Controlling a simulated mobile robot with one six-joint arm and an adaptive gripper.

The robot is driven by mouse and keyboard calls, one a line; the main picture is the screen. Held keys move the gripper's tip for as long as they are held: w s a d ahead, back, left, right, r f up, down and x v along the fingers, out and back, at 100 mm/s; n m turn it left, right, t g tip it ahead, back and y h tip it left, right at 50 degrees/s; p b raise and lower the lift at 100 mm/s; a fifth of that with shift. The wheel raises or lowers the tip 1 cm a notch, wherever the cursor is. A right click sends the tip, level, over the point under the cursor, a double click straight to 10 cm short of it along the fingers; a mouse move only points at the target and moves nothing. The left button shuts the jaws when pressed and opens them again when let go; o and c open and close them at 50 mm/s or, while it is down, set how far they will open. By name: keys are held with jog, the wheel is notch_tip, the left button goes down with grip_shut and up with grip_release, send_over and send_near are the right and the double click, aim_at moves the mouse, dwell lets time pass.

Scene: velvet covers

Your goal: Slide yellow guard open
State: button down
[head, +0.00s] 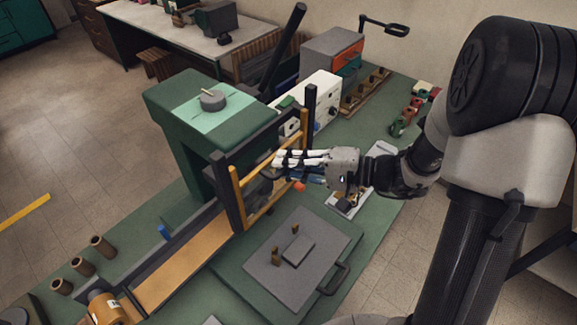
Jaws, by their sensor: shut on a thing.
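The yellow guard (237,200) is an upright open frame of yellow bars at the front of a green press-like machine (190,130). It sits between dark posts. My gripper (283,163) reaches in from the right and is shut at the guard's right part. The exact contact spot is hard to see. A small orange-red piece shows just below the fingers.
A grey plate (280,290) with pegs and a handle lies in front of the guard. A tan strip (180,262) in a dark rail runs to the lower left. Brown cylinders (83,267) stand at far left. A white box (322,92) stands behind the gripper.

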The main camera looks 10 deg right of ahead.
jog(key=c, duration=1.7)
grip_release()
jog(key=shift+o, duration=0.2)
jog(key=shift+d, duration=0.15)
jog(key=v, duration=1.2)
